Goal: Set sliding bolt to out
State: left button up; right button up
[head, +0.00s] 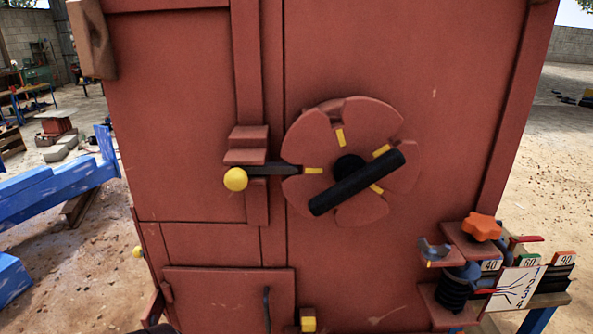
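The sliding bolt (268,170) is a dark horizontal bar with a round yellow knob (236,179) at its left end. It passes through a red guide block (248,148) on the red machine's front. Its pointed right end reaches into the left edge of the notched red wheel (345,125), in line with a yellow mark (313,171). The wheel has a thick black bar handle (357,182), tilted up to the right. Neither of my grippers is in view, and nothing touches the knob.
At lower right, an orange star knob (482,227), a black spring (456,288) and number plates (518,288) stick out from the machine. A small door with a dark handle (267,308) is low down. Blue beams (55,185) stand at left. The space around the knob is clear.

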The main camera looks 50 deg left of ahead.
aim_at(236, 179)
jog(key=u, duration=0.45)
jog(key=j+u, duration=0.1)
jog(key=u, duration=0.75)
jog(key=i+u, duration=0.1)
jog(key=u, duration=0.3)
